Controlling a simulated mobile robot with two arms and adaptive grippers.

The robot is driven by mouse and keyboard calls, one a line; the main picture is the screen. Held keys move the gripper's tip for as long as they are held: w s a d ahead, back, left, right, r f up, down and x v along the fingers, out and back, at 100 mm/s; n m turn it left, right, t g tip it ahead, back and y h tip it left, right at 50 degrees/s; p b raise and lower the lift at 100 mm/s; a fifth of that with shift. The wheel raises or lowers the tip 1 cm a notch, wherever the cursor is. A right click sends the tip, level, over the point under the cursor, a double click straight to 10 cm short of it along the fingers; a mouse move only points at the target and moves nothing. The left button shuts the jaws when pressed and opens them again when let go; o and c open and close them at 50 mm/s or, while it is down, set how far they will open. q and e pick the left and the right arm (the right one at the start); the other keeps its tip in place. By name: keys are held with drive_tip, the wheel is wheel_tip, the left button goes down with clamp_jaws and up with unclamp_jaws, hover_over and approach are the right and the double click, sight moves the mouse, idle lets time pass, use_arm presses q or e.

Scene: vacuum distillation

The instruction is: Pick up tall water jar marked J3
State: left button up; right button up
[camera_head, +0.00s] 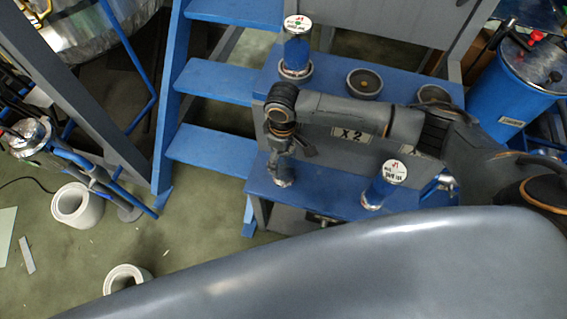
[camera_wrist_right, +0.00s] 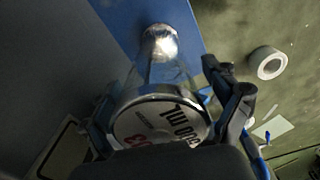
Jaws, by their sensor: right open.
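In the right wrist view, a tall clear jar (camera_wrist_right: 165,72) stands with its round white lid label (camera_wrist_right: 160,122) close to the camera. The label shows upside-down "ML" print and a red mark that looks like J3, partly cut off by my gripper body. My right gripper (camera_wrist_right: 172,103) is open, with one finger on each side of the jar's top. I cannot tell whether the fingers touch it. In the head view my right gripper (camera_head: 283,160) is over the left end of the lower blue shelf (camera_head: 330,203), largely hiding this jar. My left gripper is not in view.
A jar marked J1 (camera_head: 381,192) stands on the lower shelf to the right. Another labelled jar (camera_head: 296,53) stands on the upper shelf (camera_head: 330,72), near dark round holders (camera_head: 365,84). Blue steps (camera_head: 213,80) are at the left. White rolls (camera_head: 77,205) lie on the floor.

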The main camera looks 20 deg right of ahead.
drive_tip(key=c, duration=1.8)
drive_tip(key=shift+r, duration=0.15)
